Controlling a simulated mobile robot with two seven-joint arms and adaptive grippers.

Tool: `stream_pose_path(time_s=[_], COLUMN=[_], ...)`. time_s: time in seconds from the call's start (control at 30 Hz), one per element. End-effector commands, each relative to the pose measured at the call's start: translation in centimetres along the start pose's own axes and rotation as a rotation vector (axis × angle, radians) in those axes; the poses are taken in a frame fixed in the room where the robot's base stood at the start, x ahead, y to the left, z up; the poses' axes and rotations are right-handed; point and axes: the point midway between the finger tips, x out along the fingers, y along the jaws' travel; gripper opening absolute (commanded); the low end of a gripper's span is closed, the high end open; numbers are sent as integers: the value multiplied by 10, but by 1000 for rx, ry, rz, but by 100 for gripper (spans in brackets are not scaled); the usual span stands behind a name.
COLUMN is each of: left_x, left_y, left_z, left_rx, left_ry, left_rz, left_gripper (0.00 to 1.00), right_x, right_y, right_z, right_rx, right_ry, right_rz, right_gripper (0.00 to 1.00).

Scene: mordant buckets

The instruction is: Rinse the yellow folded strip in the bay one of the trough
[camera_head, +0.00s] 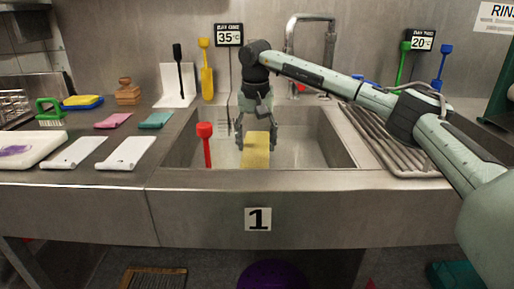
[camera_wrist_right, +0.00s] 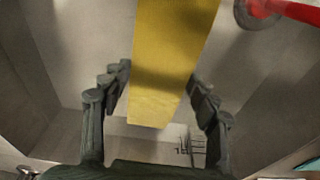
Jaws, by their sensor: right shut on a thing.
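The yellow folded strip (camera_head: 256,158) hangs down inside bay one (camera_head: 315,152) of the trough, the basin above the front label 1. My right gripper (camera_head: 256,142) reaches down into the bay from above and is shut on the strip. In the right wrist view the strip (camera_wrist_right: 172,60) runs between the two fingers of the gripper (camera_wrist_right: 160,85), with the basin walls around it. Whether the strip touches the basin floor or water cannot be told. My left gripper is not in view.
A red-handled tool (camera_head: 206,150) stands in the bay's left side, also seen in the right wrist view (camera_wrist_right: 290,10). A tap (camera_head: 300,20) rises behind. Pink (camera_head: 114,120) and teal (camera_head: 156,120) strips lie on the left counter. A metal rack (camera_head: 385,145) is on the right.

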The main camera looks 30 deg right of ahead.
Motion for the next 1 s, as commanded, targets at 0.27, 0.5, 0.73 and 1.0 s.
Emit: stream_pose_path(time_s=[0.27,0.5,0.73,1.0], left_x=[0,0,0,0], left_y=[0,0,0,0], left_z=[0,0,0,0], left_rx=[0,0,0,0], left_ry=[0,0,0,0], left_rz=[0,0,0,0], left_gripper=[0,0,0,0], right_x=[-29,-52,-75,-84], right_y=[-1,0,0,0], right_z=[-4,-8,-11,-12], right_rx=[0,1,0,-1], right_ry=[2,2,1,0], right_rz=[-2,-1,-1,0], right_gripper=[28,28,28,28])
